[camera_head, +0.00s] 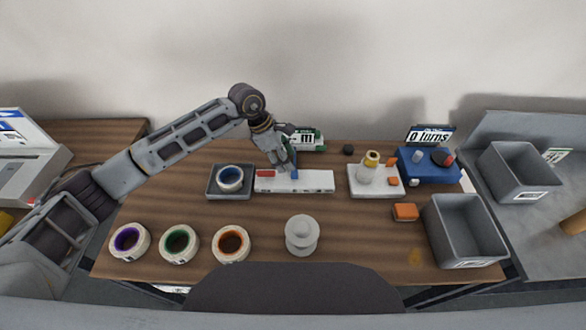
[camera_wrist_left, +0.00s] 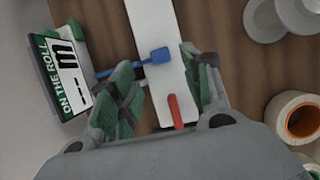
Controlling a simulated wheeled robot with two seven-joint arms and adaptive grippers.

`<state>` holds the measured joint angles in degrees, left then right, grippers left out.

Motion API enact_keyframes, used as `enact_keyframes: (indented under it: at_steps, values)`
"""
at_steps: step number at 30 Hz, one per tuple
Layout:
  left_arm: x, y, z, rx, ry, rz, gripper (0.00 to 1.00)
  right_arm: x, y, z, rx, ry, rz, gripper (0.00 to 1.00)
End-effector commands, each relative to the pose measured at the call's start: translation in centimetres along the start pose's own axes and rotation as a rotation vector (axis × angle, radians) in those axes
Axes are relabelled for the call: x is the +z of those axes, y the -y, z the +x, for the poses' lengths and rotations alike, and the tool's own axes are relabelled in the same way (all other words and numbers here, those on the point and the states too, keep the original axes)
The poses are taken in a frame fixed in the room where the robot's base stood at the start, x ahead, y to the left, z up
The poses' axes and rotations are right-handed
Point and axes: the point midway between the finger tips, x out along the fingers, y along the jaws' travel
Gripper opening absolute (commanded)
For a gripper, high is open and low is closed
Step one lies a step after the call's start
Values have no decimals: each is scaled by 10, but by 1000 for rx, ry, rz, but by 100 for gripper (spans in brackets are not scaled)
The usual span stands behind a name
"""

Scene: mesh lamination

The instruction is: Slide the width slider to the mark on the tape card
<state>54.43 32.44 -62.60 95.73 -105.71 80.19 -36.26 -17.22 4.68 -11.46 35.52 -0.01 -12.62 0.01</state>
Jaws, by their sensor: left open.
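A white rail (camera_head: 315,181) lies on the table in the middle, with a red piece (camera_head: 265,174) at its left part and a blue piece (camera_head: 294,174) to the right of it. In the left wrist view the blue slider knob (camera_wrist_left: 160,56) has a thin blue bar reaching toward the card. The red piece (camera_wrist_left: 175,110) lies nearer the palm. The card reading "ON THE ROLL" (camera_wrist_left: 66,72) stands behind the rail; its mark is hard to read. My left gripper (camera_wrist_left: 165,92) is open, its green-padded fingers on either side of the rail. My right gripper is not in view.
A grey tray (camera_head: 213,193) with a blue-cored roll sits left of the rail. Several tape rolls (camera_head: 179,244) and a grey spool (camera_head: 301,236) stand in front. To the right are a white fixture (camera_head: 361,189), a blue counter box (camera_head: 433,166) and a grey bin (camera_head: 464,233).

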Motion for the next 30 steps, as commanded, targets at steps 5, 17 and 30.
enact_keyframes:
  at_steps: [5,17,30]
  values:
    - [1,1,24,-2,0,-1,48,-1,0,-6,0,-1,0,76]
    - [1,1,64,-1,1,0,48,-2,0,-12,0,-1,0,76]
    - [0,0,69,0,0,0,44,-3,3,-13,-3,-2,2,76]
